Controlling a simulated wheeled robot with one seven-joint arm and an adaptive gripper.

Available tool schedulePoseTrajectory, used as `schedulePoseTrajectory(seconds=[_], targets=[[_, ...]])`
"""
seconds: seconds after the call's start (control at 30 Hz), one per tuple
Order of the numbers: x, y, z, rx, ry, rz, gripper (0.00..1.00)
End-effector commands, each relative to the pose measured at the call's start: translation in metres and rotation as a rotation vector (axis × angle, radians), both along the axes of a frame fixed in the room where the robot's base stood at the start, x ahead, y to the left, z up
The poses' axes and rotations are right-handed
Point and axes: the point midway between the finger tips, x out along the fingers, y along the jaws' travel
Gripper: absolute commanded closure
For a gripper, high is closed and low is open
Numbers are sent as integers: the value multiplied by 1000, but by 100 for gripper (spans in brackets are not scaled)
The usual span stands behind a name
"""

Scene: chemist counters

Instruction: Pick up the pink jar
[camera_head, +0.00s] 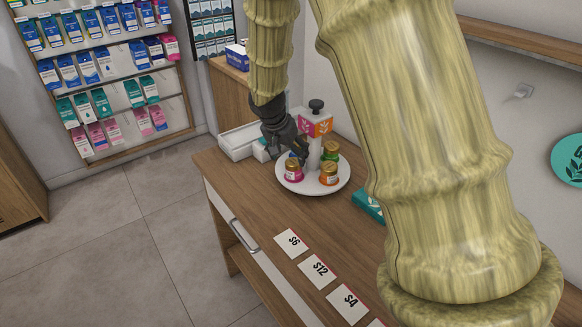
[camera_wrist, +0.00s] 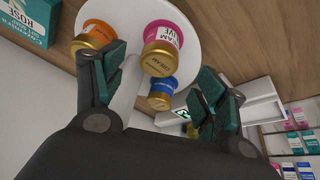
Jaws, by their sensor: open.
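The pink jar (camera_head: 293,174) has a gold lid and stands on the front left of a white round stand (camera_head: 313,190) on the wooden counter. In the wrist view the pink jar (camera_wrist: 163,34) shows its lid toward me, ahead and between the finger lines. My gripper (camera_head: 287,146) is open above and behind the jar, pointing down at the stand. In the wrist view my gripper (camera_wrist: 162,68) has its fingers apart with nothing held between them. The fingers appear apart from the jar.
An orange jar (camera_head: 329,176) and a green jar (camera_head: 332,150) share the stand, around its central post (camera_head: 315,150). A blue jar (camera_wrist: 164,92) sits close to the pink one. White trays (camera_head: 240,142) lie behind; price cards (camera_head: 317,271) lie in front.

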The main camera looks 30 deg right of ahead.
Motion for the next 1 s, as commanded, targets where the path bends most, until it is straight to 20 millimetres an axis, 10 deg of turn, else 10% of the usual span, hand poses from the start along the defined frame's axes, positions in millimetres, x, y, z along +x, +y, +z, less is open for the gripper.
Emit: schedulePoseTrajectory(seconds=[1.0], targets=[[7,-30,-68,-2,-1,0,28]])
